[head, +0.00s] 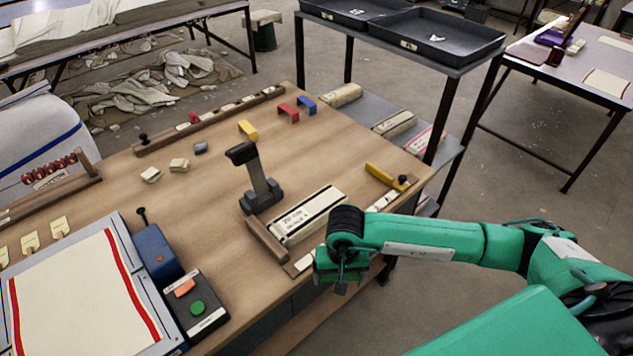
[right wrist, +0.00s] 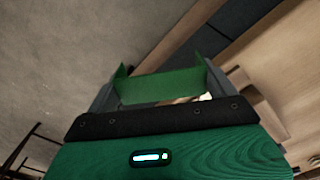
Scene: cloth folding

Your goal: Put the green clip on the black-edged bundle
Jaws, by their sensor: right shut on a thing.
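The black-edged bundle (head: 308,215) is a flat, pale, folded bundle with dark lines along its edges and print on its front. It lies on the wooden table right of centre, beside a wooden block. No clip shows on it. My right gripper (head: 340,286) is over the table's front edge, just in front of the bundle's near end. In the right wrist view my right gripper (right wrist: 160,88) is shut on the green clip (right wrist: 155,87), a bent strip spanning between the fingers. The clip cannot be made out in the head view. My left gripper is not in view.
A dark upright stand (head: 258,185) is left of the bundle. Yellow (head: 248,130), red (head: 289,111) and blue (head: 306,103) clips stand at the back. A yellow tool (head: 385,176) lies right of the bundle. Other bundles (head: 394,123) lie on a side shelf.

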